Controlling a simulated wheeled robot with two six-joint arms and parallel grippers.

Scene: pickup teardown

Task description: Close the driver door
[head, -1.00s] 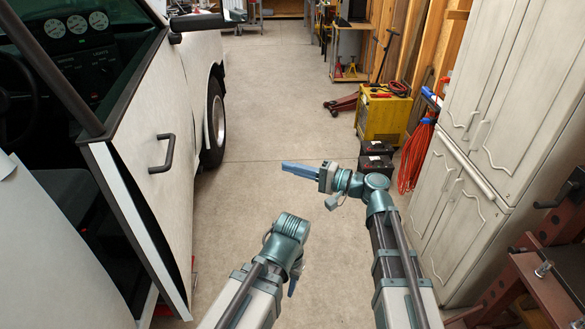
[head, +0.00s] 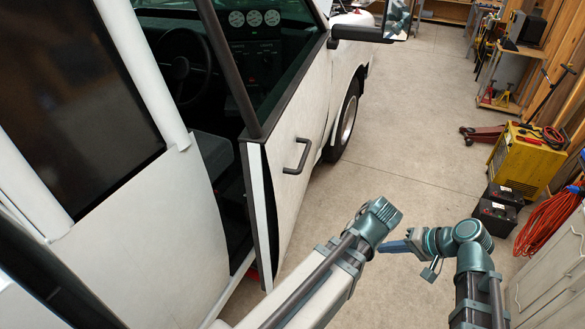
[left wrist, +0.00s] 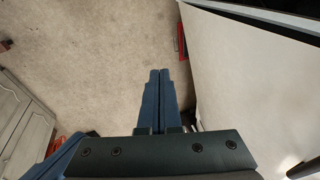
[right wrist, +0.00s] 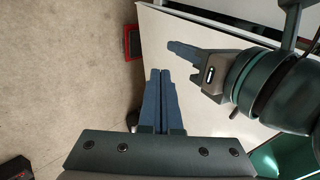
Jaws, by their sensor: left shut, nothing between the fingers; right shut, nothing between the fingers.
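The driver door (head: 312,125) of the white truck stands ajar in the head view. Its dark handle (head: 298,157) faces outward, and a dark gap shows between its rear edge (head: 257,200) and the cab. My right gripper (head: 388,246) is shut and empty, to the right of and below the handle, apart from the door. It also shows shut in the right wrist view (right wrist: 160,72). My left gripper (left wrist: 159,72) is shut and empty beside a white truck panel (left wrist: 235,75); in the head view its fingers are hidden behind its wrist.
A side mirror (head: 396,18) sticks out from the truck. Bare floor (head: 405,140) lies right of the door. Black batteries (head: 497,210), a yellow machine (head: 525,160), a red hose (head: 548,222) and a pale cabinet (head: 548,280) stand at the right.

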